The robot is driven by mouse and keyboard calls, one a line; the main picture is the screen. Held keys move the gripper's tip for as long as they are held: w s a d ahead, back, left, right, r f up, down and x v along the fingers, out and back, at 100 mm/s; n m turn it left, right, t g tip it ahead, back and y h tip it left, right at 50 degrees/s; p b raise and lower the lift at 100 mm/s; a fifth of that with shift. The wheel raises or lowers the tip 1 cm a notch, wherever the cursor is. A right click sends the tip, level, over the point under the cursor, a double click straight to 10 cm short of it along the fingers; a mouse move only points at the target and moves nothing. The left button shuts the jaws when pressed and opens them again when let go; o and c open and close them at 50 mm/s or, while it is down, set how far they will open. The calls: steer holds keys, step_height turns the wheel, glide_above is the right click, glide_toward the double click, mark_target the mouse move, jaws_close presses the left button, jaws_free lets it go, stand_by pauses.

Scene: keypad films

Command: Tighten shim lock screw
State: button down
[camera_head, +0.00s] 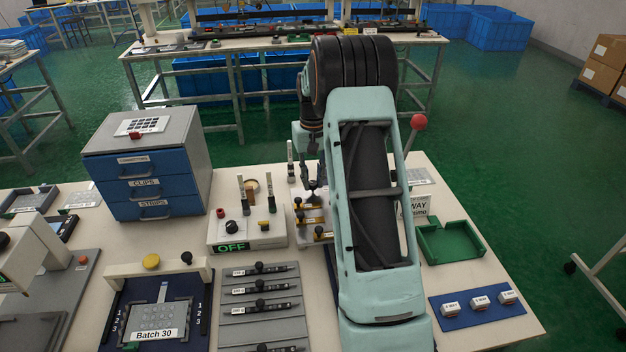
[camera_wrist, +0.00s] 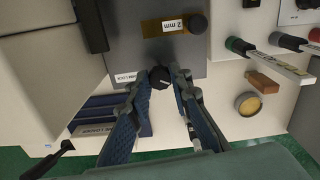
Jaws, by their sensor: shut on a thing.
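A small black knob (camera_wrist: 160,80) on the grey shim plate (camera_wrist: 150,60) sits between the fingertips of my gripper (camera_wrist: 159,84) in the wrist view. The blue-padded fingers are shut on its sides. A label (camera_wrist: 125,77) lies beside it on the plate, its text upside down and hard to read. A brass shim marked 2 mm (camera_wrist: 163,27), with a black knob at its end, lies further along the plate. In the head view my gripper (camera_head: 311,190) is over brass shims (camera_head: 311,220); my arm hides much of this spot.
A control box with a green OFF display (camera_head: 232,246) stands left of the gripper, with upright levers on it. A drawer cabinet (camera_head: 150,165), a rack of black-knobbed strips (camera_head: 262,318), a green tray (camera_head: 450,243) and a blue mat (camera_head: 478,309) crowd the table.

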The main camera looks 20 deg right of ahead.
mark_target(312, 183)
steer(key=m, duration=0.6)
steer(key=shift+w+r, duration=0.1)
steer(key=m, duration=0.6)
steer(key=shift+p, duration=0.3)
stand_by(0.3)
steer(key=c, duration=1.7)
jaws_free()
steer(key=shift+c, duration=0.2)
step_height(312, 183, up, 12)
